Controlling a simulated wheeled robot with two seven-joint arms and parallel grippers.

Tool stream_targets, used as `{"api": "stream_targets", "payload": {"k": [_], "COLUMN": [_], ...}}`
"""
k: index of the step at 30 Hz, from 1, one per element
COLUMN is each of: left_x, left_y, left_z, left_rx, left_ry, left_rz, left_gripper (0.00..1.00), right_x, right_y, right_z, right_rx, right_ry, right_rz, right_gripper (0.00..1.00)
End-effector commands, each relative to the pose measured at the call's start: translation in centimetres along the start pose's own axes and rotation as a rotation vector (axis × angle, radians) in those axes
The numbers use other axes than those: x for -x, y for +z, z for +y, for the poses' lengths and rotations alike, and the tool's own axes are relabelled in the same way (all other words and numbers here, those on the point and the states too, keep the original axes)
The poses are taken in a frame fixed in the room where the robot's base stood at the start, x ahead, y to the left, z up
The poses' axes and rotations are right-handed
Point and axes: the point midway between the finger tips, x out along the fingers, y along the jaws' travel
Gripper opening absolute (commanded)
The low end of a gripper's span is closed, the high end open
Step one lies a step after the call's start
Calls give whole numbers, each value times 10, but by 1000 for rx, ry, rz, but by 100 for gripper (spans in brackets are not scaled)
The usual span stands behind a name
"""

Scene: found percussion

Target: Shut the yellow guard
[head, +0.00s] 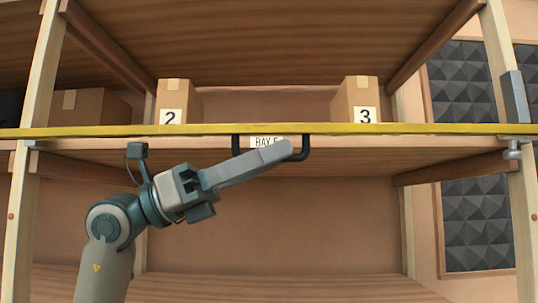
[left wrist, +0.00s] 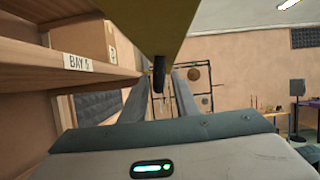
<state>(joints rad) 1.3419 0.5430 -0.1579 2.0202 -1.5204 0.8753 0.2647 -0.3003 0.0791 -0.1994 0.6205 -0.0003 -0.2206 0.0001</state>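The yellow guard (head: 380,129) is a long bar running level across the front of the shelf bay, from the left post past the right post in the head view. A black handle (head: 236,146) hangs from its middle. The guard's underside fills the top of the left wrist view (left wrist: 150,22), with the handle (left wrist: 159,75) below it. My left gripper (head: 284,150) is at the handle's right part. In the left wrist view its two fingers (left wrist: 159,92) are apart, with the handle showing between them and gaps on both sides. My right gripper is not in view.
Cardboard boxes marked 2 (head: 172,100) and 3 (head: 358,100) stand on the shelf behind the guard. A metal bracket (head: 512,148) is on the right post (head: 500,60). The lower shelf space is empty. A bay label (head: 266,142) is partly covered by my gripper.

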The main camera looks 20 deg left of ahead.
Motion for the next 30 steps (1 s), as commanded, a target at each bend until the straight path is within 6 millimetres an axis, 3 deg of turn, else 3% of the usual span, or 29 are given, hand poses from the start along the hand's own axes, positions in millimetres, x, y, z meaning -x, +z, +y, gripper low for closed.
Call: {"api": "stream_targets", "payload": {"k": [2, 6, 20, 30], "left_x": [0, 0, -1, -8], "left_y": [0, 0, 4, 21], "left_z": [0, 0, -1, -3], "left_rx": [0, 0, 30, 186], "left_ry": [0, 0, 14, 81], "left_rz": [0, 0, 0, 0], "left_gripper": [28, 0, 0, 0], "right_x": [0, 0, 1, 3], "right_y": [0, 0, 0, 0], "right_z": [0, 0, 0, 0], "right_rx": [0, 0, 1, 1], "right_ry": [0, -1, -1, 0], "right_rz": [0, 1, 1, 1], "right_gripper": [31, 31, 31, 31]}}
